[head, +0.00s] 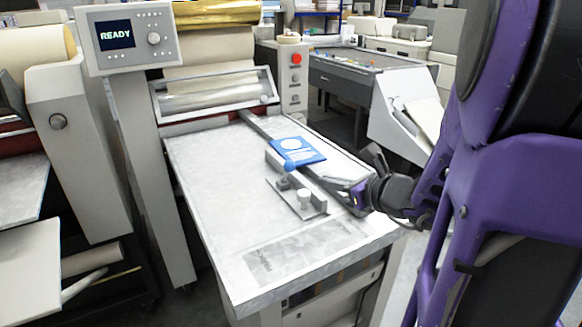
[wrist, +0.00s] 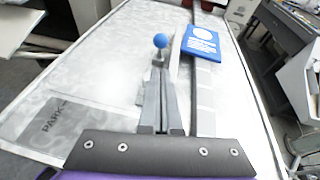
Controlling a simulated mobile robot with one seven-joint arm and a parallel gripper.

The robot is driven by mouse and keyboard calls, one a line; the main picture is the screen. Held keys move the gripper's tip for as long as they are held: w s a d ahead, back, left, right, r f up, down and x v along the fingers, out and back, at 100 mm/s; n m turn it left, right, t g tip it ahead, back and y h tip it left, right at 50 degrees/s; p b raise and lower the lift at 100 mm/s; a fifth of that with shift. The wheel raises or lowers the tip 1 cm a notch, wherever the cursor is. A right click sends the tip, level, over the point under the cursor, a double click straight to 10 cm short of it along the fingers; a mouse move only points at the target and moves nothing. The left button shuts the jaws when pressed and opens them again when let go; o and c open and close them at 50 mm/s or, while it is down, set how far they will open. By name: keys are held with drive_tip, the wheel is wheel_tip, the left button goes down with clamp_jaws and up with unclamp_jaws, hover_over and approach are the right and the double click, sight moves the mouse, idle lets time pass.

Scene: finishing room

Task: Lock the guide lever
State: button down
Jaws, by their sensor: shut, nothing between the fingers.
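The guide lever shows mainly as its round blue knob (head: 289,166), above a grey guide fitting (head: 291,204) on the pale metal table. In the wrist view the blue knob (wrist: 160,41) stands just beyond my fingertips, and the lever's stem is mostly hidden behind them. My gripper (head: 316,180) comes in low from the right, its fingers pointing at the lever. In the wrist view my gripper (wrist: 159,72) has its fingers together and empty. I cannot tell whether the fingertips touch the lever.
A blue plate (head: 299,151) with white markings sits by the long rail (head: 262,127) just behind the lever. A grey marked PARK patch (wrist: 55,125) lies on the table. The control panel (head: 130,38) reads READY. The table's left half is clear.

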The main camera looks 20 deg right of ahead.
drive_tip(key=b, duration=0.1)
approach(286, 172)
drive_tip(key=x, duration=0.4)
drive_tip(key=shift+w+d+f, duration=0.15)
drive_tip(key=shift+d+f, duration=0.05)
drive_tip(key=shift+d, duration=0.05)
drive_tip(key=shift+a+r, duration=0.1)
drive_tip(key=shift+r, duration=0.1)
idle(0.4)
drive_tip(key=shift+w+g, duration=0.1)
drive_tip(key=shift+g, duration=0.3)
